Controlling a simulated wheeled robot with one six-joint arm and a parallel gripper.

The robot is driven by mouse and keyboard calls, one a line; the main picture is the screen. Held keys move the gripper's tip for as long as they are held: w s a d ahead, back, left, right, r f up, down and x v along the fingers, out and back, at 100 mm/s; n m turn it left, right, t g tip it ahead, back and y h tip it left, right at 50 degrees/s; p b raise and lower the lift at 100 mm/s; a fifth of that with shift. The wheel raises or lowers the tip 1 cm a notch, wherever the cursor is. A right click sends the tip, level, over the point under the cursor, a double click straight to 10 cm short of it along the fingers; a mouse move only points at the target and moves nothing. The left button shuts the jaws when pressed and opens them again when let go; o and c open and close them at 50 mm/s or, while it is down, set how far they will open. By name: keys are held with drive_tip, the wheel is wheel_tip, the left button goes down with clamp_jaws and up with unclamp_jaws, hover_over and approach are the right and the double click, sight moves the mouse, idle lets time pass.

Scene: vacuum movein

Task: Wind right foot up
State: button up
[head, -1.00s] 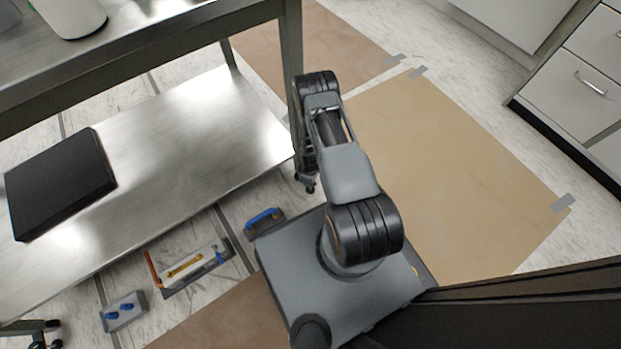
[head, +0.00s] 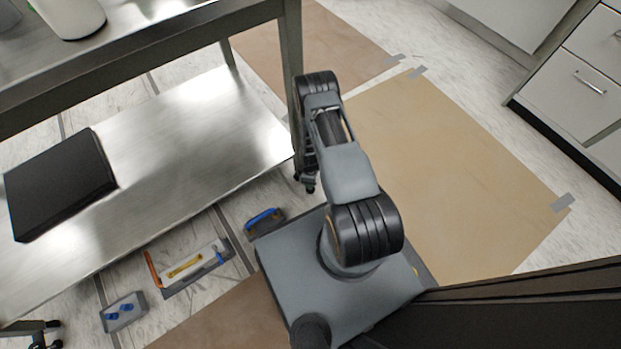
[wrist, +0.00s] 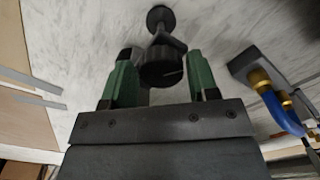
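In the wrist view, a dark foot with a thick round collar (wrist: 161,68) and a small round pad (wrist: 160,19) stands on pale marbled floor. My gripper (wrist: 161,62) has its two green fingers on either side of the collar, one left and one right. Little or no gap shows between fingers and collar, so I cannot tell whether they touch it. In the head view, my arm reaches down beside the steel table's (head: 291,60) near leg. The fingertips and the foot are hidden there.
A grey block with a blue handle (wrist: 268,108) and brass fittings lies close right of my gripper in the wrist view. Several tools, including a blue-handled one (head: 264,220), lie on the floor below the steel shelf (head: 190,130). Brown floor covering (head: 450,170) is clear to the right.

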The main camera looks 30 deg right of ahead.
drive_tip(key=shift+o, duration=1.4)
wheel_tip(320, 180, up, 14)
drive_tip(key=p, duration=0.6)
drive_tip(key=shift+f, duration=0.1)
